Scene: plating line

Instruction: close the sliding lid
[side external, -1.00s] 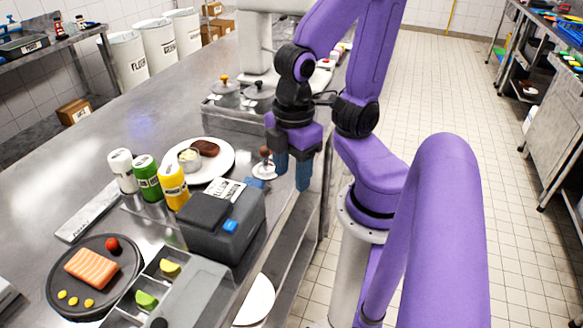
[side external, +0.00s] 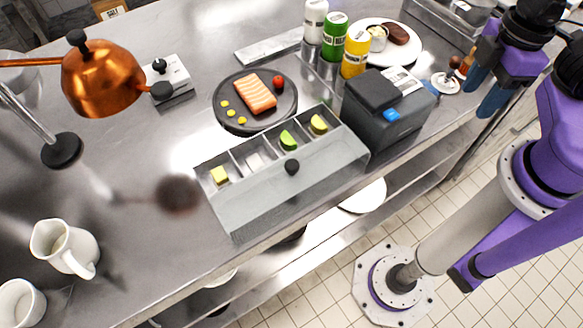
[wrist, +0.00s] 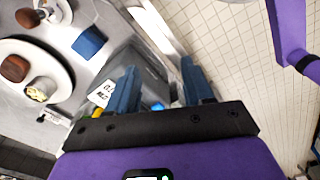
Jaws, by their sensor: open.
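The sliding lid (side external: 300,190) is a grey panel with a black knob (side external: 292,167) on a long garnish bin (side external: 212,165) at the table's front edge. In the side external view it covers the front part of the bin. The row of compartments behind it is uncovered, with yellow and green pieces in several of them. My gripper (side external: 484,93) is at the upper right, well to the right of the bin and apart from the lid. Its blue fingers are open and empty, also in the wrist view (wrist: 158,72). The lid is not discernible in the wrist view.
A dark label printer (side external: 385,110) stands between my gripper and the bin. Behind are three bottles (side external: 333,35), a dark plate (side external: 226,112) with salmon, and a white plate (side external: 410,52). A copper lamp (side external: 100,78) and white jug (side external: 65,248) stand left.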

